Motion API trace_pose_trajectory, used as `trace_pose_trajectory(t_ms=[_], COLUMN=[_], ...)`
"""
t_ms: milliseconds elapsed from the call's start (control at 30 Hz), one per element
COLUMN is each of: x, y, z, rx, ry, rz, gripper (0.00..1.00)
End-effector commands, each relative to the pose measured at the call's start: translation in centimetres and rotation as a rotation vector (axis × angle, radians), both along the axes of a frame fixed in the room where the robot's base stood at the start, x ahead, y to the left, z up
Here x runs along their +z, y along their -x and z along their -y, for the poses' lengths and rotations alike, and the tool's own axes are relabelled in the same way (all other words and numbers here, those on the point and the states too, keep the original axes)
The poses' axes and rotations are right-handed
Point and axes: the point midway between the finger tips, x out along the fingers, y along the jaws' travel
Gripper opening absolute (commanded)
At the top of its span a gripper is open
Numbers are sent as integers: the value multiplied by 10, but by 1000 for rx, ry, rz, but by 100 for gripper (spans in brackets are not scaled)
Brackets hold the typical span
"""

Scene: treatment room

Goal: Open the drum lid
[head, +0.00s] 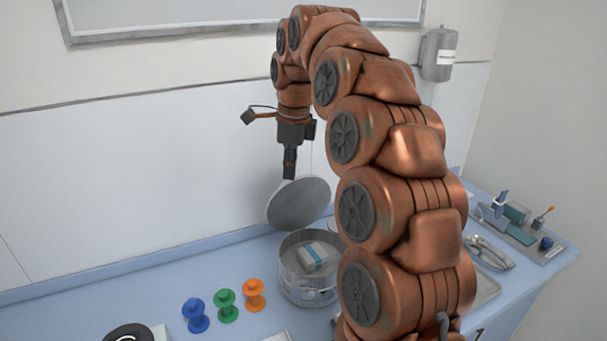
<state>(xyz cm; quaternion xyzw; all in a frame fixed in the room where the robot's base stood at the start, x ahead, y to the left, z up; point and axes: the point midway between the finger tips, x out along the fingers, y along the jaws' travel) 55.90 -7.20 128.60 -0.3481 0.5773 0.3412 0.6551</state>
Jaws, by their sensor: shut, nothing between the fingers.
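The drum (308,291) is a round metal container on the blue counter, just left of my arm. Its lid (297,204) is a round grey disc, tilted steeply up at the back of the drum, so the drum is open. A pale pack with a blue-green band (312,256) lies inside. My gripper (289,177) points down at the lid's upper edge. It is shut with nothing in it. I cannot tell whether its tips touch the lid. My arm hides what stands right of the drum.
Blue (196,315), green (227,306) and orange (254,295) spool-shaped pieces stand left of the drum. A tray (519,234) with small tools is at the right end of the counter (170,266). A dispenser (438,54) hangs on the wall.

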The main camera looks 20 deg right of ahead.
Motion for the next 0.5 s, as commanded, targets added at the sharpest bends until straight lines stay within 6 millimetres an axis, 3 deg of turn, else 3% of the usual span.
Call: trace_pose_trajectory(t_ms=[100, 300, 500], x=[4, 9, 10], y=[-26, -57, -76], z=[17, 46, 69], rx=[-210, -568, -857], ry=[-19, -52, -83], rz=[15, 34, 48], gripper=[0, 0, 0])
